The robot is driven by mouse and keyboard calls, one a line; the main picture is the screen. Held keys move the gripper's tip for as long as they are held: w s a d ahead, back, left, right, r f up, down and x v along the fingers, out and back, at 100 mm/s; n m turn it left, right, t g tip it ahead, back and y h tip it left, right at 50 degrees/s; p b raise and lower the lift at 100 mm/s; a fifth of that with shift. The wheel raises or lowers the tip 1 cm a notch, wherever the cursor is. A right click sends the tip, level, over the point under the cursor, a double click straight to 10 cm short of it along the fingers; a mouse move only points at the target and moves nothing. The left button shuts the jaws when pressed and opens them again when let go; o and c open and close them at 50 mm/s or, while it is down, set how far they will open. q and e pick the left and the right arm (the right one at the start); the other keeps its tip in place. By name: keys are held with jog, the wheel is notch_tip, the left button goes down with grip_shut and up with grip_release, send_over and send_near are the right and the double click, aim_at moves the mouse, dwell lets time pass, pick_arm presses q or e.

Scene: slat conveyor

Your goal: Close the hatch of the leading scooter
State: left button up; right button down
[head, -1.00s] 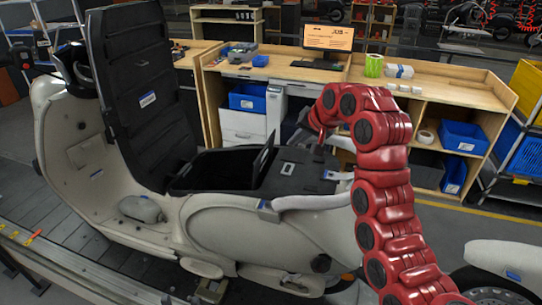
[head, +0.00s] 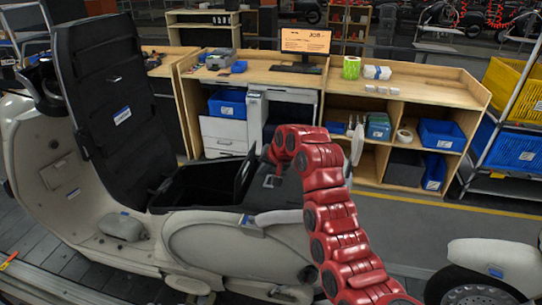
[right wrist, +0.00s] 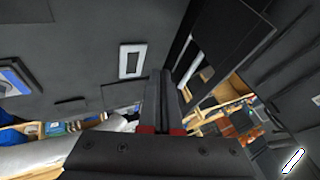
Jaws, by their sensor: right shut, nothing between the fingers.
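The leading scooter (head: 215,245) is cream-white and stands on the slat conveyor. A tall black panel with a small label (head: 110,95) stands upright at the front of its open dark compartment (head: 205,190). A smaller black flap (head: 244,172) stands up at the compartment's rear edge. My right gripper is at the black deck just behind this flap, mostly hidden behind my red arm in the head view. In the right wrist view its fingers (right wrist: 162,100) are shut and empty, close to a dark surface with a white-framed latch (right wrist: 131,61). My left gripper is not in view.
A second scooter (head: 495,265) stands at the right, behind the first. A wooden workbench (head: 430,95) with a monitor (head: 305,42) and blue bins (head: 440,133) stands beyond the conveyor. A rack with yellow and blue crates (head: 515,90) is at the far right.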

jog(key=a, duration=0.1)
jog(key=w+a+p, duration=0.1)
jog(key=a, duration=0.1)
jog(key=shift+r, duration=0.15)
jog(key=shift+a, duration=0.15)
jog(key=shift+w+a, duration=0.15)
